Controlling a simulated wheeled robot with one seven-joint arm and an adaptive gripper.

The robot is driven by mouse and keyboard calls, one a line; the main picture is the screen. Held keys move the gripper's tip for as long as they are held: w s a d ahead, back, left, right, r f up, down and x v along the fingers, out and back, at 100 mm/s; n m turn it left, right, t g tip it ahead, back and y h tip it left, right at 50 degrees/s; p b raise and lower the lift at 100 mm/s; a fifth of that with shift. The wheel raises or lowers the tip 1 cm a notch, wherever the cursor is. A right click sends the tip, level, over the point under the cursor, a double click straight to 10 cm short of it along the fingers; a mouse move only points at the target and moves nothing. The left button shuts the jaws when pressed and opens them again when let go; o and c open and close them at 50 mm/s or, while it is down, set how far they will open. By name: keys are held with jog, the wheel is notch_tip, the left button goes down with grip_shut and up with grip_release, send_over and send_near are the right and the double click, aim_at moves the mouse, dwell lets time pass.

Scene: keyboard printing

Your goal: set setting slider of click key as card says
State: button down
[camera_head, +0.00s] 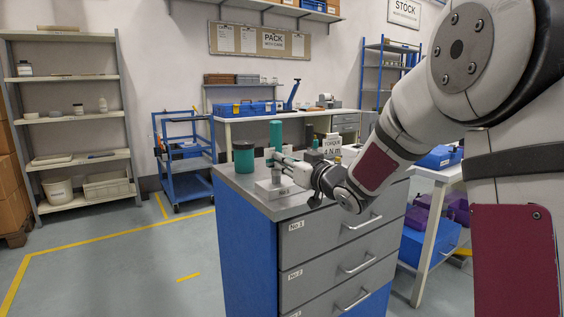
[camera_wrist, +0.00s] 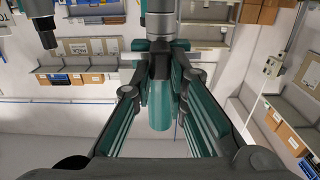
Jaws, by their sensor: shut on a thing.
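The click key (camera_head: 276,134) stands upright on the cabinet top, with a teal handle above and a grey shaft below, in a light grey block (camera_head: 268,190). My gripper (camera_head: 282,161) reaches it from the right and is shut on it around the dark collar below the handle. In the wrist view, which looks upside down, the teal handle (camera_wrist: 160,108) shows between the fingers (camera_wrist: 160,66). The fingers hide the collar, and the slider's scale cannot be read. A white card (camera_head: 331,146) behind my gripper reads "TORQUE" and seemingly "4 N m".
A dark green jar (camera_head: 243,156) stands left of the key on the grey cabinet top (camera_head: 234,181). A dark green post (camera_head: 309,134) stands behind my gripper. The drawers (camera_head: 340,230) face front. A blue cart (camera_head: 184,160) and open floor lie to the left.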

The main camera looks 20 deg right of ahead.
jog(key=c, duration=1.6)
grip_release()
jog(key=shift+o, duration=0.2)
jog(key=v, duration=1.2)
